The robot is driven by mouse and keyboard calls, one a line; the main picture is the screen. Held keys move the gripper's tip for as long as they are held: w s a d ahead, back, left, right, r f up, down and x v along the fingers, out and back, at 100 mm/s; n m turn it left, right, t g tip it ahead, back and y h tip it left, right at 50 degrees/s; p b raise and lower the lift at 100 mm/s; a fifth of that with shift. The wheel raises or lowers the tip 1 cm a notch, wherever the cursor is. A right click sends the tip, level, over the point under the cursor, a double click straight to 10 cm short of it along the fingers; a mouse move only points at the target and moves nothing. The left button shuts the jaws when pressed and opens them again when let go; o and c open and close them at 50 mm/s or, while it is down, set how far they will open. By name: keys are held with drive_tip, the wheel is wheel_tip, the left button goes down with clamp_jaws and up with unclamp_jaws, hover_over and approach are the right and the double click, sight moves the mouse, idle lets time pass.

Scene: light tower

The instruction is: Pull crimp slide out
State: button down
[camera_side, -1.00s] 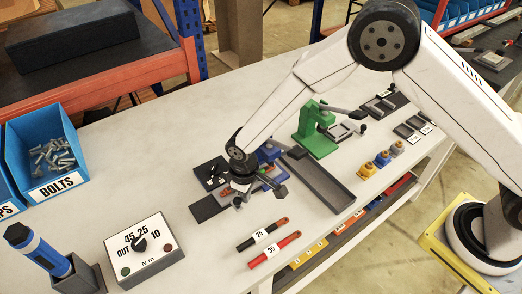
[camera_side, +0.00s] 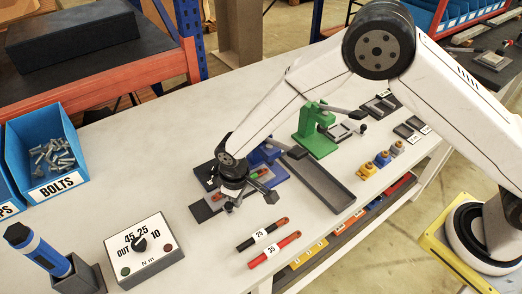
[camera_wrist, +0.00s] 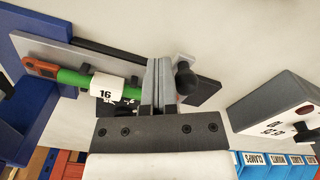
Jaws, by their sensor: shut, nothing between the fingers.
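The crimp slide is a grey plate (camera_wrist: 55,52) that runs from beside the blue crimp press (camera_wrist: 25,95) out to the right in the wrist view. A green cable piece (camera_wrist: 72,77) with an orange-red end and a white "16" tag lies along it. A dark round knob (camera_wrist: 187,79) stands near its outer end. My gripper (camera_wrist: 160,65) is shut and empty, its fingers just left of the knob; I cannot tell if they touch it. In the side view my gripper (camera_side: 229,205) is low over the slide's outer end. The blue press (camera_side: 265,154) stands behind it.
A grey tray (camera_side: 320,180) lies right of the press and a green press (camera_side: 314,135) stands behind. Tagged handles (camera_side: 268,240) lie in front. A dial box (camera_side: 143,250) stands at front left. The bench (camera_side: 130,180) between the bolts bin and the slide is clear.

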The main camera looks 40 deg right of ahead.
sight(226, 204)
drive_tip(key=shift+a, duration=2.35)
drive_tip(key=shift+d+r, duration=0.1)
drive_tip(key=shift+r, duration=0.05)
drive_tip(key=shift+d+r, duration=0.7)
drive_tip(key=shift+r, duration=0.1)
drive_tip(key=shift+r, duration=0.2)
drive_tip(key=shift+r, duration=2.35)
